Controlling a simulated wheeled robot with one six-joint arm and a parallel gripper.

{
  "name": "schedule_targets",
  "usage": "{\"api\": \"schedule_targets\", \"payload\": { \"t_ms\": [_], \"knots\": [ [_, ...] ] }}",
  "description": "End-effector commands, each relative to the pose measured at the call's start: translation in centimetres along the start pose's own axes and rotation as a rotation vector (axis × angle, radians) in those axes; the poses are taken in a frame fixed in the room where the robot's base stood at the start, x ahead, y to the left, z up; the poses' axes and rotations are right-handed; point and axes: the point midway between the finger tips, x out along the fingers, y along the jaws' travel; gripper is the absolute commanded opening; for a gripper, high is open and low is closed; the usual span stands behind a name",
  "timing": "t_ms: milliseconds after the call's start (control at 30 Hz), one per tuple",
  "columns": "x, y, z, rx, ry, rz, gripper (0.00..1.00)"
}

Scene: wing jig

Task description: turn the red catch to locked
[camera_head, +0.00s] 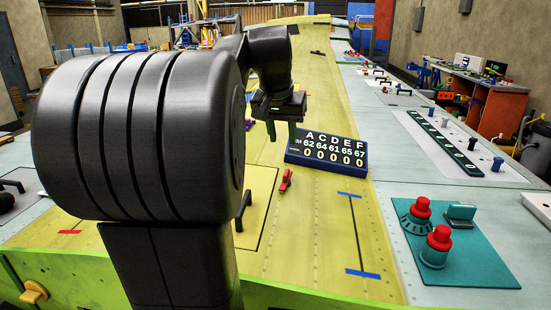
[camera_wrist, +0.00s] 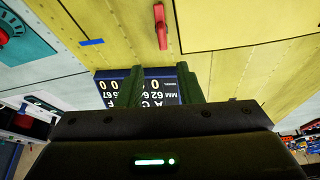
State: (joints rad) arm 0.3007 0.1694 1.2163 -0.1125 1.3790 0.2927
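The red catch (camera_head: 286,181) sits on the yellow wing skin, beside the right edge of a hatch panel (camera_head: 257,205). In the head view its lever runs roughly along that edge; which setting this is, I cannot tell. In the wrist view the red catch (camera_wrist: 160,27) is at the top middle, its lever pointing up and down the picture. My gripper (camera_head: 282,131) is above the wing, on the far side of the catch and apart from it. Its two green fingers (camera_wrist: 164,85) stand apart with nothing held between them.
A dark blue counter board (camera_head: 326,152) with letters and numbers stands right of my gripper, and shows behind the fingers in the wrist view. A black handle (camera_head: 243,211) rises from the hatch panel. A teal plate (camera_head: 480,262) with red knobs lies at right. The skin around the catch is clear.

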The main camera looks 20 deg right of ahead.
Motion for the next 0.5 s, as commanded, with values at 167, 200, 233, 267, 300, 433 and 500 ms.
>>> {"api": "schedule_targets", "payload": {
  "t_ms": [167,200,233,267,300,433,500],
  "knots": [
    [0.9,0.0,0.0,0.000,-0.003,0.001,0.33],
    [1.4,0.0,0.0,0.000,-0.003,0.001,0.33],
    [1.8,0.0,0.0,0.000,-0.004,0.001,0.33],
    [2.4,0.0,0.1,0.000,-0.005,0.001,0.33],
    [3.1,0.0,0.1,0.000,-0.005,0.001,0.33],
    [5.9,0.1,0.1,0.000,-0.006,0.002,0.33],
    [7.4,0.0,0.1,0.000,-0.005,0.002,0.33]
  ]
}}
